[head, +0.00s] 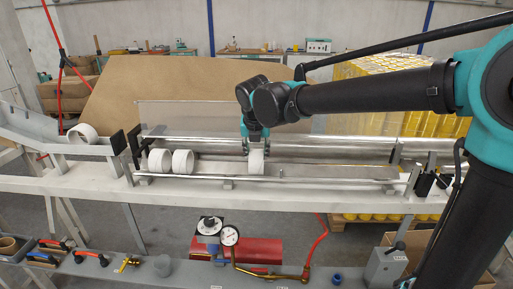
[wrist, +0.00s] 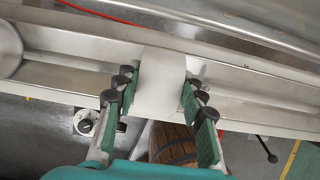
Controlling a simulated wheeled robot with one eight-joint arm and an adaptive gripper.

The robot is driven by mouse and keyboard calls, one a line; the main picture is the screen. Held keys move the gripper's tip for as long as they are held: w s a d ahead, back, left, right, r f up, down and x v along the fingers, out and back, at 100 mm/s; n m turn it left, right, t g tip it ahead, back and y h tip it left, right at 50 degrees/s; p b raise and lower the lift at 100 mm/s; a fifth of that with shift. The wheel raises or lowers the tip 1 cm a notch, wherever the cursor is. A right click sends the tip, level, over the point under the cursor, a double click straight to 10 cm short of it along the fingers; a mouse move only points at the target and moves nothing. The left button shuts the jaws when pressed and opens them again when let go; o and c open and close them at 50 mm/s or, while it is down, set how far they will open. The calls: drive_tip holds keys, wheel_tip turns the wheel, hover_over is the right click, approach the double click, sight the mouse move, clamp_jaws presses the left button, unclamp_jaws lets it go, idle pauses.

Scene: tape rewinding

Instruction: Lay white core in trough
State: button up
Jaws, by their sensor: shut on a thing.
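My gripper (wrist: 156,98) is shut on a white core (wrist: 160,75), with a green-padded finger on each side of it. In the head view the held core (head: 256,161) is at the trough (head: 310,180), right of the other cores. I cannot tell whether it touches the trough floor. Two more white cores, a left one (head: 159,160) and a right one (head: 183,161), sit at the trough's left part. Another white core (head: 82,133) lies on the sloped chute at far left. One core's edge (wrist: 8,50) shows at the wrist view's left.
A long metal roller (head: 330,150) runs behind the trough. The trough is clear to the right of the held core. A gauge (head: 229,236) and a red tank (head: 255,251) are below. A brown board (head: 180,90) and stacked yellow rolls (head: 405,80) stand behind.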

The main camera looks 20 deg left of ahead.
drive_tip(key=shift+f, duration=0.2)
drive_tip(key=o, duration=0.9)
drive_tip(key=v, duration=1.2)
drive_tip(key=shift+s, duration=0.1)
